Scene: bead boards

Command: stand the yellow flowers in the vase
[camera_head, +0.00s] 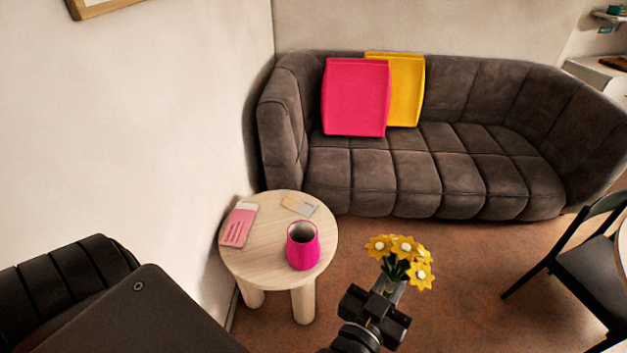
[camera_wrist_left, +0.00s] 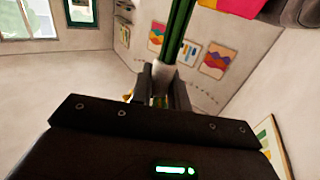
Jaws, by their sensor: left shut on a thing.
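The yellow flowers (camera_head: 403,258), a small bunch with green stems, are held in my left gripper (camera_head: 387,290), which is shut on their lower part. The blooms stand above the gripper, leaning slightly right. The left wrist view shows the green stems (camera_wrist_left: 181,28) rising from a pale sleeve between the fingers of the left gripper (camera_wrist_left: 163,88). The bright pink vase (camera_head: 302,252) stands upright on a small round wooden table (camera_head: 262,265), with its dark mouth open. The flowers are right of the vase and apart from it. My right gripper is out of view.
A pink booklet (camera_head: 238,225) and a pale card (camera_head: 300,205) lie on the table behind the vase. A brown sofa (camera_head: 450,170) with pink and yellow cushions stands behind. A black chair (camera_head: 585,265) is at the right. A wall closes the left side.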

